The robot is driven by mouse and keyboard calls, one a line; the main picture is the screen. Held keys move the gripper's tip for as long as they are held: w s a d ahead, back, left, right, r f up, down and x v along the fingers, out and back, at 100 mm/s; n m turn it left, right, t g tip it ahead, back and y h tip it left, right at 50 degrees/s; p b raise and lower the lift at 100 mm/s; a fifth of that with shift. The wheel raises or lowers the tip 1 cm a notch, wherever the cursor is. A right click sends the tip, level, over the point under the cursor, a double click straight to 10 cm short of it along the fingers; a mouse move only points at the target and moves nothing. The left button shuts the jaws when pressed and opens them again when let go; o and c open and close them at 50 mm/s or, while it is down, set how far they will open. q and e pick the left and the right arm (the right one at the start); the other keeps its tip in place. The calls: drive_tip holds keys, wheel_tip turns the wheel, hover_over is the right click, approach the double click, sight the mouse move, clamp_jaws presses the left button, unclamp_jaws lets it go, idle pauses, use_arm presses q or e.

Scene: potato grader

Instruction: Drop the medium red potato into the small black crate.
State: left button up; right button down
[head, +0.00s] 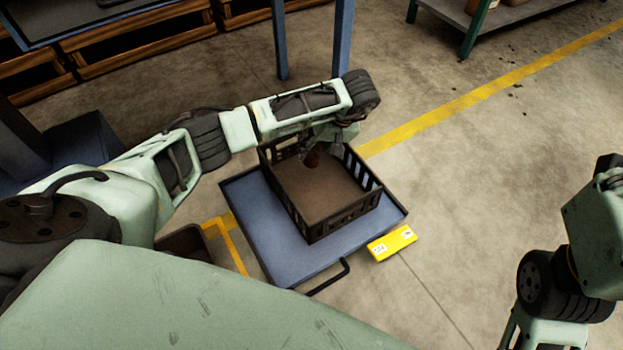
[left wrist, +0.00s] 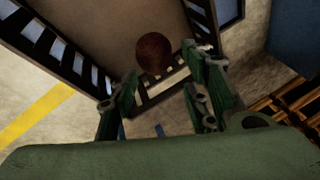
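A dark slatted crate (head: 343,218) stands on a blue platform in the head view, and its wall also shows in the left wrist view (left wrist: 53,45). The dark red potato (head: 312,159) is just below my left gripper (head: 322,148), over the far-left part of the crate floor. In the left wrist view the potato (left wrist: 154,52) is just beyond the fingertips, with the left gripper (left wrist: 160,78) fingers spread and a gap on both sides. I cannot tell if the potato touches the crate floor. My right gripper is out of view; only that arm shows.
The blue platform (head: 245,218) has a dark handle at its front. A yellow block (head: 391,243) with white labels lies beside it. Part of another dark container (head: 183,241) shows at left. Wooden pallets (head: 140,45) are at the back. Floor to the right is clear.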

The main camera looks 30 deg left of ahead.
use_arm(q)
drive_tip(key=shift+o, duration=1.2)
drive_tip(key=v, duration=1.2)
